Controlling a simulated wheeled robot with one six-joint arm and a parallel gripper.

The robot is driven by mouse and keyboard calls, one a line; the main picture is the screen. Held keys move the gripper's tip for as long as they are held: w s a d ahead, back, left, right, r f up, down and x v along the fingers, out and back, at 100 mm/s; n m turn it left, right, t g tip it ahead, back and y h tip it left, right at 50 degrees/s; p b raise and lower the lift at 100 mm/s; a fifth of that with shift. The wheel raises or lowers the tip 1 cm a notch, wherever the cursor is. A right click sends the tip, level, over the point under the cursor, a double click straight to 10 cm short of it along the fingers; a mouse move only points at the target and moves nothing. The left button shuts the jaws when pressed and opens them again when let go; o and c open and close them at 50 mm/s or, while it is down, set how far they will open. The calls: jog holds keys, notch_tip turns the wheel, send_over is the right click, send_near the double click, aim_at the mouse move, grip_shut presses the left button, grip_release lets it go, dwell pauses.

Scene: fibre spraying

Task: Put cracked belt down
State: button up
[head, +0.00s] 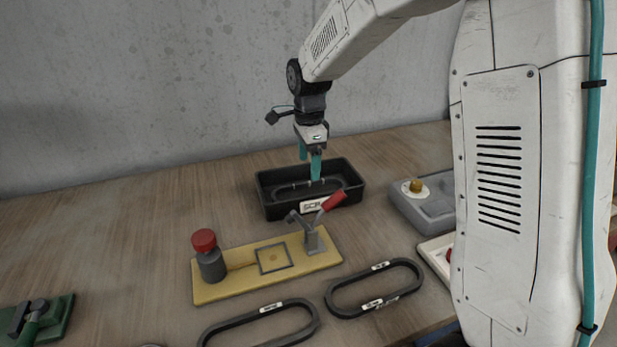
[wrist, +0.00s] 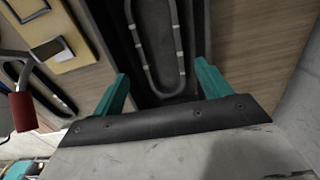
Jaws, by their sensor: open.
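A black belt loop with several pale marks lies inside the black scrap bin. I take it to be the cracked belt (wrist: 150,70); it also shows in the head view (head: 290,193). The bin (head: 265,205) has a white label on its front wall. My gripper (head: 310,172) is over the bin, pointing down. In the wrist view its two teal fingers (wrist: 165,88) stand wide apart, with the belt lying between and beyond them. Nothing is held between the fingers.
In front of the bin is a yellow board (head: 225,289) with a red-knobbed post (head: 205,243) and a red-handled clamp (head: 331,201). Two labelled black belts (head: 338,310) (head: 245,319) lie on the table. Bare table lies left of the bin.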

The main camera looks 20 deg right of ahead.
jog(key=s+d+r+n, duration=0.1)
jog(key=s+r+n, duration=0.45)
jog(key=s, duration=0.35)
jog(key=s+d+r+n, duration=0.1)
jog(key=s+r+n, duration=0.3)
jog(key=s+r, duration=0.4)
jog(key=s+f+n+t, duration=0.1)
jog(key=s+f+n, duration=0.2)
jog(key=s+n, duration=0.6)
jog(key=shift+s+d+f, duration=0.2)
jog(key=shift+s+d, duration=0.25)
jog(key=shift+s, duration=4.05)
